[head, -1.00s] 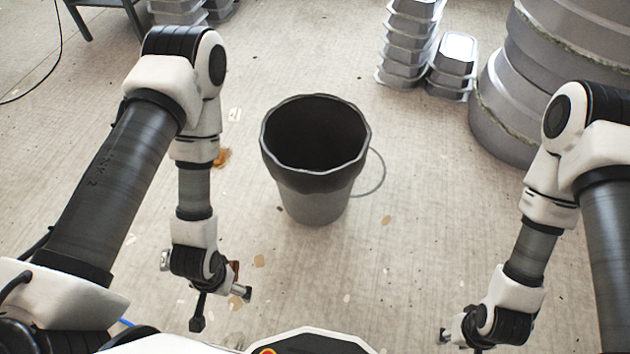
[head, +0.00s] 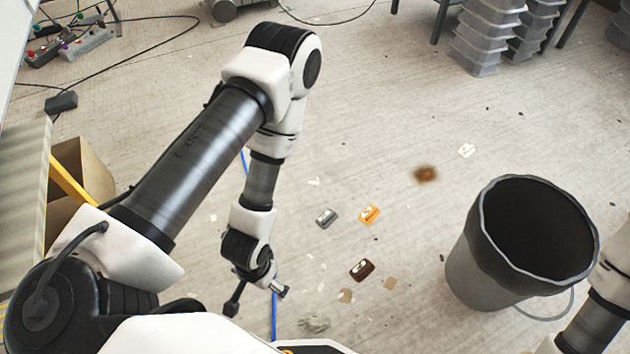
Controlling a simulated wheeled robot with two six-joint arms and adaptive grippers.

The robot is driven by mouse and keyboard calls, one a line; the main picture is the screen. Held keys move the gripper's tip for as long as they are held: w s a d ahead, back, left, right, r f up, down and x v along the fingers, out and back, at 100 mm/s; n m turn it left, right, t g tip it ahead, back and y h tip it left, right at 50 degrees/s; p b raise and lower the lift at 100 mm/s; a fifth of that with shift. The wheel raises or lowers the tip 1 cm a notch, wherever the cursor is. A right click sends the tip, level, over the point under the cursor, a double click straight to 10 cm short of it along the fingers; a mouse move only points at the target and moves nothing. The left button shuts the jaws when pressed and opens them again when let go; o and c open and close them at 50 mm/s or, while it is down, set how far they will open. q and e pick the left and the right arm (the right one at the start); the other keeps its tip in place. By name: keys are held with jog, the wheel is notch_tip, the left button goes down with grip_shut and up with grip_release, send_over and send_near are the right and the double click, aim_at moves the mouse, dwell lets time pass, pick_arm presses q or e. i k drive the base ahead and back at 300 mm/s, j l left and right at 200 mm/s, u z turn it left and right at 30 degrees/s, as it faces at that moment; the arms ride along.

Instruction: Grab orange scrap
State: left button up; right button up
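The orange scrap (head: 369,214) lies flat on the floor in the head view, between my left arm and the bucket. A grey scrap (head: 327,218) lies just left of it, and a dark brown scrap (head: 362,269) lies below it. My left gripper (head: 257,298) hangs lower left of the orange scrap, apart from it. Its fingers are spread and I see nothing between them. My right arm shows only in part at the right edge; its gripper is out of view.
A black-rimmed grey bucket (head: 463,262) stands on the right. A cardboard box (head: 92,180) is at the left edge. Stacked grey trays (head: 484,38) stand at the back. A blue cable (head: 274,318) runs by my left gripper.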

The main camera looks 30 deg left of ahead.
aim_at(371, 213)
jog(key=u, duration=0.35)
jog(key=i+j+z, duration=0.15)
jog(key=z, duration=0.3)
jog(key=i+j+z, duration=0.1)
jog(key=j+z, duration=0.15)
jog(key=z, duration=0.15)
jog(key=j+z, duration=0.2)
jog(key=z, duration=0.25)
jog(key=i+j, duration=0.1)
jog(key=j, duration=0.4)
jog(key=i+j+z, duration=0.15)
jog(key=j, duration=0.8)
jog(key=z, duration=0.05)
